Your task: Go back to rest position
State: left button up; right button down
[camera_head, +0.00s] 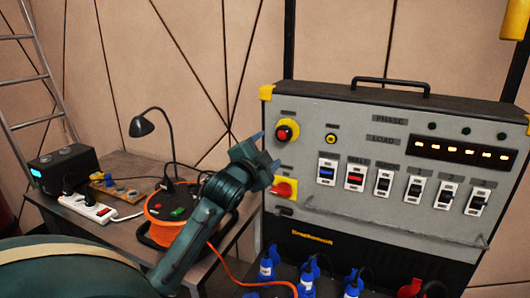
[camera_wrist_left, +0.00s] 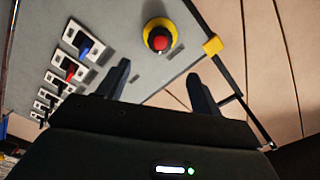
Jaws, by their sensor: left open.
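My left gripper (camera_head: 266,158) reaches in from the lower left and stands in front of the left edge of the grey control panel (camera_head: 345,120). Its two fingers also show apart and empty in the left wrist view (camera_wrist_left: 160,82). A red emergency button on a yellow base (camera_head: 286,132) is just right of the gripper; it shows beyond the fingers in the left wrist view (camera_wrist_left: 160,38). A red and yellow rotary switch (camera_head: 284,189) is just below right of the gripper. I cannot tell whether the fingers touch the panel. My right gripper is not in view.
A side table (camera_head: 225,250) holds an orange cable reel (camera_head: 160,215), a black desk lamp (camera_head: 142,126), a white power strip (camera_head: 88,207) and a black box (camera_head: 62,170). Blue plugs (camera_head: 308,275) stick out below the panel. A ladder (camera_head: 30,80) leans at the left wall.

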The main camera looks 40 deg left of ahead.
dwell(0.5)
pick_arm(q)
jog(key=s+d+f+g+h, duration=0.15)
jog(key=d+f, duration=0.25)
jog(key=f, duration=0.4)
jog(key=s+d+f+n+g+h, duration=0.1)
jog(key=s+d+f, duration=0.1)
jog(key=d+f, duration=0.35)
jog(key=s+d+f+g+h, duration=0.1)
jog(key=s+d+f+h, duration=0.15)
jog(key=f, duration=0.65)
jog(key=s+d+f+n+g+h, duration=0.3)
jog(key=s+d+f+n+g, duration=0.1)
jog(key=s+d+f, duration=1.2)
jog(key=s, duration=0.2)
jog(key=shift+s+d+f, duration=0.15)
jog(key=shift+s+f, duration=0.1)
jog(key=shift+s, duration=0.15)
